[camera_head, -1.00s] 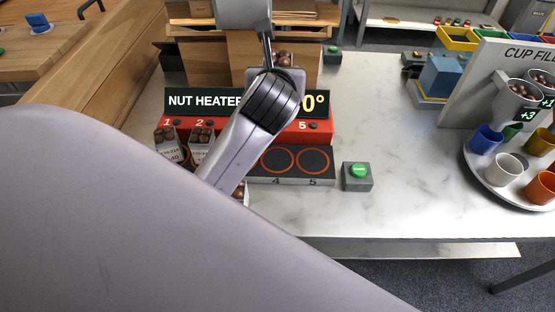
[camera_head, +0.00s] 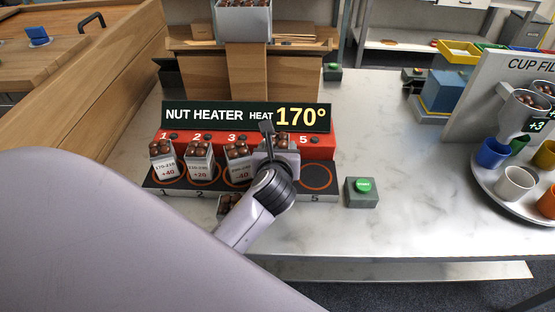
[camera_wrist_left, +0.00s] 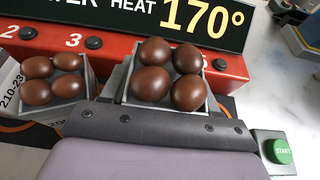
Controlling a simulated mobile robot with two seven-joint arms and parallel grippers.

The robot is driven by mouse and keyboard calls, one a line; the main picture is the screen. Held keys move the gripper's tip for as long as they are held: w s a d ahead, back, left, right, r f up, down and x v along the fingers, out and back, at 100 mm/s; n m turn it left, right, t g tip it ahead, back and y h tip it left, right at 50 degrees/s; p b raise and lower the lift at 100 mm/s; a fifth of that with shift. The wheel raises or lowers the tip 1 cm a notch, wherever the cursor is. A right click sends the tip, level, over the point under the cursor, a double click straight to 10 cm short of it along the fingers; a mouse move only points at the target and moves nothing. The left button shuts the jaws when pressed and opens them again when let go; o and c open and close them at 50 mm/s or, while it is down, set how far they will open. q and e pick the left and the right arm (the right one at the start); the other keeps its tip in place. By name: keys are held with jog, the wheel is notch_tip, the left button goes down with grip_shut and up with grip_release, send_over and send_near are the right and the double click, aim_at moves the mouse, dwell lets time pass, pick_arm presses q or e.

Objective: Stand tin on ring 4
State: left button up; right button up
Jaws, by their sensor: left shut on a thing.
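My left gripper (camera_head: 268,142) is shut on a grey tin (camera_head: 292,152) of brown chestnuts, at the ring 4 place of the nut heater. In the left wrist view the tin (camera_wrist_left: 121,84) is upright below the heat sign. My gripper hides ring 4 and the tin's base, so I cannot tell whether it touches the plate. Labelled tins stand on ring 1 (camera_head: 162,163), ring 2 (camera_head: 200,167) and the third place (camera_head: 238,168). Ring 5 (camera_head: 316,176) is bare, with an orange outline. My right gripper is out of view.
The heater's sign (camera_head: 220,115) reads 170°. A green start button (camera_head: 363,185) sits right of the heater. A tray of cups (camera_head: 500,208) stands at right.

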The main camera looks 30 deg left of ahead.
pick_arm(q)
notch_tip(320, 180, down, 3)
jog(key=shift+b, duration=0.3)
jog(key=o, duration=0.8)
jog(key=shift+f, duration=0.1)
jog(key=shift+o, duration=0.2)
